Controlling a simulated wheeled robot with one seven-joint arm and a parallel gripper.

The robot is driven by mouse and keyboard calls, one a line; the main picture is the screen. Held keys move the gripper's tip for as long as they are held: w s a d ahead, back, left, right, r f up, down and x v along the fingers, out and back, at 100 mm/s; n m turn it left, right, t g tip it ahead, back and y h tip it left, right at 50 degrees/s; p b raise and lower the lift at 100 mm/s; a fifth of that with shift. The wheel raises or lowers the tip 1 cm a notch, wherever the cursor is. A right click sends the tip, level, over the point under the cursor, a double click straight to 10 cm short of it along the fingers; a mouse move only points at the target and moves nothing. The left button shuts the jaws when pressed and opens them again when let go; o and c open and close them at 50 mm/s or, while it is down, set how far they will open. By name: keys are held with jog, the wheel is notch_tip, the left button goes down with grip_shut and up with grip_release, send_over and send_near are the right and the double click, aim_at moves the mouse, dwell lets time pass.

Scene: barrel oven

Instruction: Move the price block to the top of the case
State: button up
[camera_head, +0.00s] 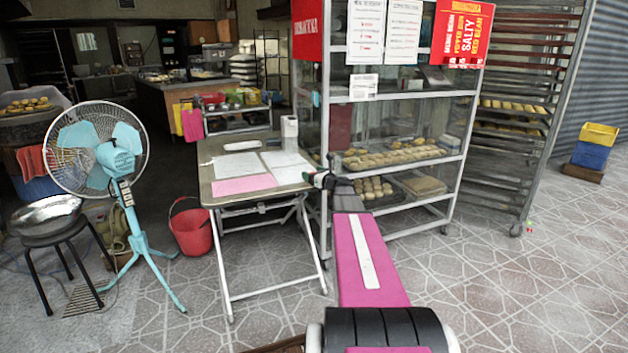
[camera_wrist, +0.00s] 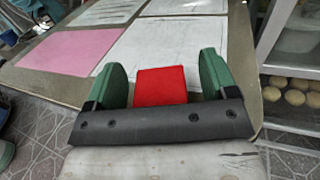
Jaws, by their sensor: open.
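A red block (camera_wrist: 161,86), which I take to be the price block, is at the table's near edge in the wrist view. My gripper (camera_wrist: 164,84) has green fingers, one on each side of the block. They are open, with a narrow gap at each side; the dark gripper body hides the block's near end. In the head view my gripper (camera_head: 322,180) is at the right edge of the folding table (camera_head: 207,172), beside the case. The glass case (camera_head: 398,99) has bread on its lower shelves; its top is at the picture's upper edge, partly behind signs.
Papers (camera_head: 238,165) and a pink sheet (camera_head: 245,184) lie on the table, with a white upright object (camera_head: 289,132) at its back. A fan (camera_head: 118,160) and red bucket (camera_head: 192,232) stand left. A bread rack (camera_head: 525,75) stands right of the case.

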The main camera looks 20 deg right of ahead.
jog(key=c, duration=1.1)
jog(key=shift+r, duration=0.75)
notch_tip(320, 180, up, 3)
jog(key=shift+s+f, duration=0.1)
jog(key=s+a+r, duration=0.3)
jog(key=a+r, duration=0.3)
jog(key=a, duration=0.5)
jog(key=s+a+f+n+g+y, duration=0.2)
jog(key=s+a+f+y, duration=0.1)
jog(key=s, duration=0.4)
jog(key=s+a+f+n+g+y, duration=0.2)
jog(key=s+a+f, duration=0.1)
jog(key=s+a, duration=0.2)
jog(key=s+a+f+n+g+y, duration=0.2)
jog(key=s+a+f+n+y, duration=0.1)
jog(key=s, duration=0.6)
jog(key=shift+s+a+f+g+y, duration=0.2)
jog(key=shift+a+f+g+y, duration=0.1)
jog(key=shift+a, duration=0.3)
